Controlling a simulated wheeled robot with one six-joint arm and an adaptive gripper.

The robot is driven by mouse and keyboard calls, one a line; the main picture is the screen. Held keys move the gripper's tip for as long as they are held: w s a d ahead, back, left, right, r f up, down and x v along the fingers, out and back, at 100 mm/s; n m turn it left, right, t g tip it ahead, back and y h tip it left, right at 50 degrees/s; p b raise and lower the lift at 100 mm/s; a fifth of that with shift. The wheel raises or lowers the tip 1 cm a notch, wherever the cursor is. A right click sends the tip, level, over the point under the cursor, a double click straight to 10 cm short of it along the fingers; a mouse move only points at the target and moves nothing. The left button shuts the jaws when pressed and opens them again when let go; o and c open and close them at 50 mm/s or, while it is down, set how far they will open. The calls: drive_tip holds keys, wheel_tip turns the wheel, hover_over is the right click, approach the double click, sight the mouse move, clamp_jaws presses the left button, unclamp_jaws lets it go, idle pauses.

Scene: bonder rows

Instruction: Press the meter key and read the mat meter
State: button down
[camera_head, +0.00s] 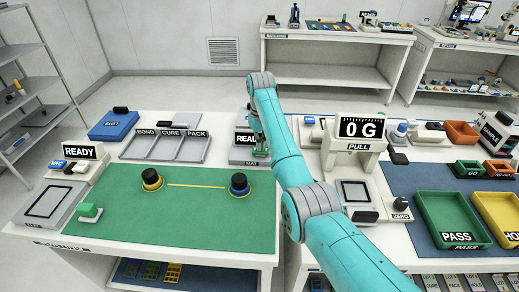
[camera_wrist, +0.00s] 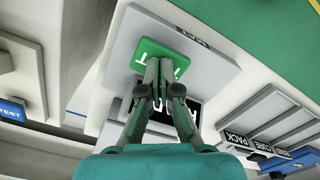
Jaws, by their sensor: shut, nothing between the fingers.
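The mat meter (camera_head: 238,156) is a grey box with a MAT label at the back edge of the bench. Its dark display (camera_head: 242,139) shows white letters beginning "REA"; my arm hides the rest. In the wrist view the meter's grey top (camera_wrist: 200,60) carries a green key (camera_wrist: 148,48) with partly covered white lettering. My gripper (camera_wrist: 160,62) is shut and empty, its fingertips over the green key. I cannot tell whether they touch it. In the head view my gripper (camera_head: 260,152) is mostly hidden at the meter's right side.
Left stands another READY display (camera_head: 82,151). BOND, CURE and PACK trays (camera_head: 165,147) sit left of the meter. A pull gauge (camera_head: 359,130) reading 0 G stands to the right.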

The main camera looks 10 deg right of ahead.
drive_tip(key=shift+f, duration=0.75)
drive_tip(key=shift+r, duration=0.7)
drive_tip(key=shift+r, duration=2.4)
